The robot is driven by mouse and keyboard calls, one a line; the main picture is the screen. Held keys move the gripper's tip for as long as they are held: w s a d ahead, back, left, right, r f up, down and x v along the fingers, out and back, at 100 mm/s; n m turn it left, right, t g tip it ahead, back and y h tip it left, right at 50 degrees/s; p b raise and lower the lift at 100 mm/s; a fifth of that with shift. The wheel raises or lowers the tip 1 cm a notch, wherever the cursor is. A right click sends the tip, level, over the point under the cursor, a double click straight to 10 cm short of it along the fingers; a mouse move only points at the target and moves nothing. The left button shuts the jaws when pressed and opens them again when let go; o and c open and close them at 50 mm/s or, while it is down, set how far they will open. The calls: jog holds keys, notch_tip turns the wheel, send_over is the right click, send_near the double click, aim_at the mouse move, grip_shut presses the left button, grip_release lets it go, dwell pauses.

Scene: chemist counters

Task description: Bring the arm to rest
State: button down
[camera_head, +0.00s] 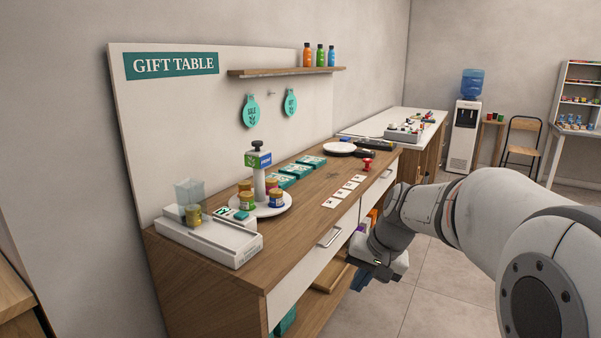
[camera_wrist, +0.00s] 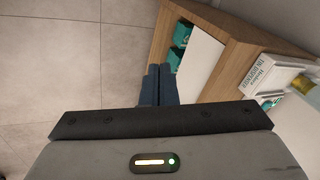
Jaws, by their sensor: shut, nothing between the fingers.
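My arm reaches in from the right in the head view, bent downward in front of the gift table (camera_head: 300,228). My gripper (camera_head: 360,280) hangs in front of the table's drawer fronts, below the top. In the wrist view my gripper's two dark blue fingers (camera_wrist: 158,84) lie side by side, shut and empty. They point toward the floor and the table's lower front. The gripper seems clear of the table, though the exact gap is hard to tell.
A round stand with jars (camera_head: 265,210), a white dispenser (camera_head: 210,238), cards (camera_head: 345,192) and a red stamp-like item (camera_head: 367,163) stand on the tabletop. Open shelves lie under the drawers. The tiled floor (camera_wrist: 60,60) beside the table is clear.

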jog(key=s+d+r+n+h+p, duration=0.1)
jog(key=s+p, duration=0.2)
jog(key=s, duration=0.6)
jog(key=s+d+r+n+h+p, duration=0.1)
jog(key=s+r+h+p, duration=0.1)
jog(key=s, duration=0.8)
jog(key=shift+s+d+r+n+p, duration=0.2)
jog(key=shift+d+n+p, duration=0.1)
jog(key=shift+d+p, duration=0.15)
